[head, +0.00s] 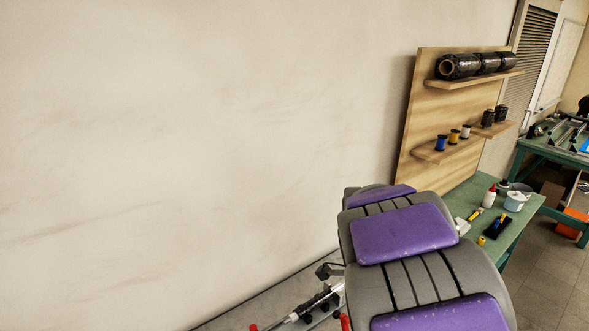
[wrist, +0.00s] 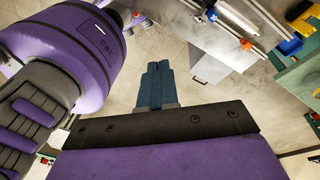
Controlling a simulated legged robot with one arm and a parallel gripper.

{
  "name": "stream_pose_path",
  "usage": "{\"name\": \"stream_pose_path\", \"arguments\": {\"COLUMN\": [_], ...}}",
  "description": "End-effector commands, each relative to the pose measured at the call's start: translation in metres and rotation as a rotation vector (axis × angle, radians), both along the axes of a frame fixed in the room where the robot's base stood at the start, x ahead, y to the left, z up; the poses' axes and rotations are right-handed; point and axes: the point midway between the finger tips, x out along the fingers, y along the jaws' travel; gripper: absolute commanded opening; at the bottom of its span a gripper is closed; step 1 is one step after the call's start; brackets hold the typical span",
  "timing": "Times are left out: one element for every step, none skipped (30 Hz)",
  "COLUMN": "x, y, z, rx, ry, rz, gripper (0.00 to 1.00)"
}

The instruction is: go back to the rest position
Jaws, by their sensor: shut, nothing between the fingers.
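My gripper (wrist: 158,66) shows in the wrist view as two blue-grey fingers pressed together, with nothing between them. It points out over the pale floor and touches nothing that I can see. In the head view my purple and grey arm fills the lower right, and the gripper itself is not visible there.
In the head view, a wooden shelf board (head: 412,126) with black rolls (head: 459,67) and small spools stands above a green table (head: 515,229). On it are a white bottle (head: 489,197) and a white tub (head: 515,201). A large bare wall (head: 190,140) fills the left.

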Motion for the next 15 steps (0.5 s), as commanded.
{"name": "stream_pose_path", "arguments": {"x": [-0.016, -0.025, -0.038, -0.048, -0.057, -0.069, -0.079, -0.088, -0.101, -0.11, -0.119, -0.132, -0.142, -0.151, -0.163], "y": [-0.002, -0.003, -0.004, -0.005, -0.006, -0.006, -0.006, -0.006, -0.006, -0.006, -0.005, -0.004, -0.004, -0.003, -0.002], "z": [0.002, 0.005, 0.006, 0.007, 0.008, 0.009, 0.009, 0.009, 0.007, 0.007, 0.006, 0.004, 0.003, 0.001, -0.002], "rx": [0.021, 0.035, 0.055, 0.069, 0.084, 0.104, 0.119, 0.135, 0.156, 0.169, 0.184, 0.207, 0.221, 0.234, 0.252], "ry": [0.001, 0.002, 0.009, 0.013, 0.016, 0.021, 0.023, 0.027, 0.033, 0.033, 0.034, 0.04, 0.042, 0.042, 0.045], "rz": [0.095, 0.161, 0.251, 0.32, 0.39, 0.485, 0.557, 0.628, 0.725, 0.799, 0.873, 0.974, 1.051, 1.127, 1.226], "gripper": [0.0, 0.0, 0.0, 0.0, 0.0, 0.0, 0.0, 0.0, 0.0, 0.0, 0.0, 0.0, 0.0, 0.0, 0.0]}}
